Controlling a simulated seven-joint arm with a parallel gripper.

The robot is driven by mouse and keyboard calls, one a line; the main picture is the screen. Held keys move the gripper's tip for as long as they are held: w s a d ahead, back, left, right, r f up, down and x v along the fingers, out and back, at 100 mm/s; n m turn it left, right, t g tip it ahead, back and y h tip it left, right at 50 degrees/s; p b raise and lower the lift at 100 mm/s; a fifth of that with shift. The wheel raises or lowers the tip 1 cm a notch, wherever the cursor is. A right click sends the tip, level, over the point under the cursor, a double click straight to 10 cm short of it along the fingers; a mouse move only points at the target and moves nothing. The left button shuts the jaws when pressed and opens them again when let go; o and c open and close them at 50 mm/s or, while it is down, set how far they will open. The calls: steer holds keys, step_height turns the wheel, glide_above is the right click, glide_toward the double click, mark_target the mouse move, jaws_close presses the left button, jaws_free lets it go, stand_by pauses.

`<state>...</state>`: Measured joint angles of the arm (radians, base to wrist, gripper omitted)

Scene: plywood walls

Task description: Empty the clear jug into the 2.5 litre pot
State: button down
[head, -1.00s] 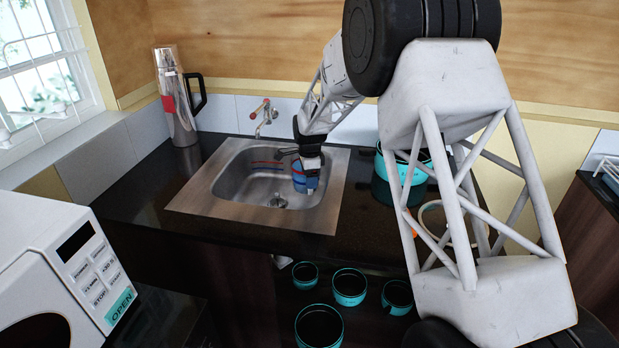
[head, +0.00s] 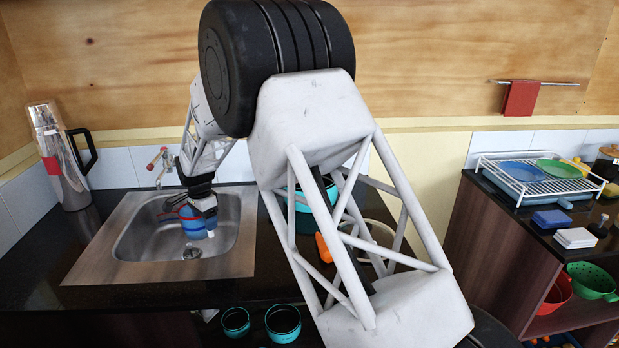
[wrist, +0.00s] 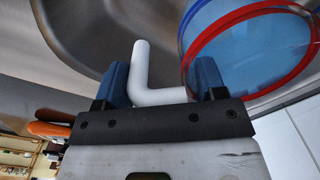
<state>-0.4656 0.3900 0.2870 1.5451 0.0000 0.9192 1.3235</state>
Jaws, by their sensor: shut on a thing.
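The clear jug (head: 193,222) looks blue in the head view and is in or just above the sink at my gripper (head: 203,203). In the wrist view the jug (wrist: 250,50) shows a red rim, a bluish see-through wall and a white handle (wrist: 143,72). My gripper (wrist: 160,88) is shut on the handle, between its blue fingers. I cannot tell how much the jug holds. A large teal pot (head: 318,190) stands on the counter right of the sink, partly hidden behind my arm. Smaller teal pots (head: 283,320) are lower down in front. No size marking is readable.
The metal sink (head: 110,262) has a tap (head: 158,165) behind it. A steel flask (head: 62,160) stands at the left. An orange object (head: 323,248) lies near the large pot. A dish rack (head: 535,178) with plates is on the right counter. Bare counter lies in front of the sink.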

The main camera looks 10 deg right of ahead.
steer(key=s+a+r+n, duration=1.4)
steer(key=s+a+n, duration=0.2)
steer(key=n, duration=0.2)
steer(key=w+d+r+m, duration=0.1)
steer(key=w+d+m, duration=0.4)
steer(key=w+d, duration=0.85)
steer(key=w+d+m, duration=0.5)
steer(key=w+d, duration=0.5)
steer(key=d, duration=0.7)
steer(key=w+d+m, duration=0.2)
steer(key=d+m, duration=0.2)
steer(key=d, duration=0.8)
steer(key=w+d+m, duration=0.3)
steer(key=d, duration=1)
steer(key=w+d+m, duration=0.3)
steer(key=d+m, duration=0.1)
steer(key=d, duration=0.8)
steer(key=shift+d+r+m, duration=0.15)
steer(key=shift+r+m, duration=0.15)
steer(key=shift+r, duration=0.05)
steer(key=shift+s, duration=0.1)
